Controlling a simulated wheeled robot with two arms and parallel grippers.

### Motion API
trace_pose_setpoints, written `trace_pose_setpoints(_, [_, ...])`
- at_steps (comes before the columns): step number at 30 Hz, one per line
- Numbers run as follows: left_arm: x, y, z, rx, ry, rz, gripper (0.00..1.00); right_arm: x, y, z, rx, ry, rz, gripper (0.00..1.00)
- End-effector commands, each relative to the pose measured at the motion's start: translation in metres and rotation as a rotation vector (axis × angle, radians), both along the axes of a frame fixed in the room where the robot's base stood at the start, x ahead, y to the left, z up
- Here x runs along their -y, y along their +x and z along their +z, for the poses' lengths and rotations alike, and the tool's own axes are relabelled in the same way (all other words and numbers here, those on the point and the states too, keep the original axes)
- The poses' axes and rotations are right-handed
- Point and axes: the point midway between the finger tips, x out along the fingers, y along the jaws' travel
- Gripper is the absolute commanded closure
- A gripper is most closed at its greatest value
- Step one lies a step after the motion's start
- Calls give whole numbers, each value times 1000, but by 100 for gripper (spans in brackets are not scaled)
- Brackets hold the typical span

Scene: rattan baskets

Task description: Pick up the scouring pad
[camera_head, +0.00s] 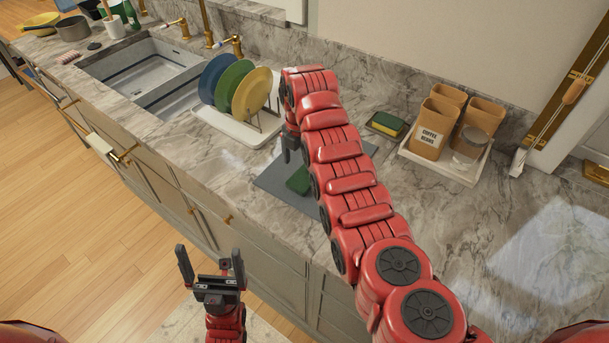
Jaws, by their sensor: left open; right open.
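A green scouring pad (299,180) lies on a grey mat (272,183) on the marble counter, partly hidden behind my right arm. My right gripper (293,158) points down above the mat, just behind and slightly left of the pad in the picture. It is open, with its fingers partly hidden by the arm, and whether it touches anything is not clear. My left gripper (211,262) is open and empty, low in front of the cabinets and away from the pad.
A white dish rack (238,128) with blue, green and yellow plates stands left of my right gripper. A yellow-and-green sponge (388,122) and a white tray (446,165) of canisters sit to the right. A double sink (146,72) is at far left.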

Motion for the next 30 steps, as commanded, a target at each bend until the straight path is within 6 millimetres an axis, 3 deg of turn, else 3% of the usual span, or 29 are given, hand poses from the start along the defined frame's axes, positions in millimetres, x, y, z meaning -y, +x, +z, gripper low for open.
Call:
trace_pose_setpoints(5, [0, 0, 8, 0, 0, 0, 0, 0, -2, -7, -3, 0, 0, 0])
trace_pose_setpoints(10, [0, 0, 30, 0, 0, 0, 0, 1, -9, -27, -8, -4, 1, 0])
trace_pose_setpoints(15, [0, 0, 33, 0, 0, 0, 0, 1, -8, -49, -4, -1, -1, 0])
trace_pose_setpoints(23, [0, 0, 33, 0, 0, 0, 0, 0, -7, -53, -1, 1, -1, 0])
trace_pose_setpoints(30, [0, 0, 32, 0, 0, 0, 0, 0, -7, -53, -1, 1, -1, 41])
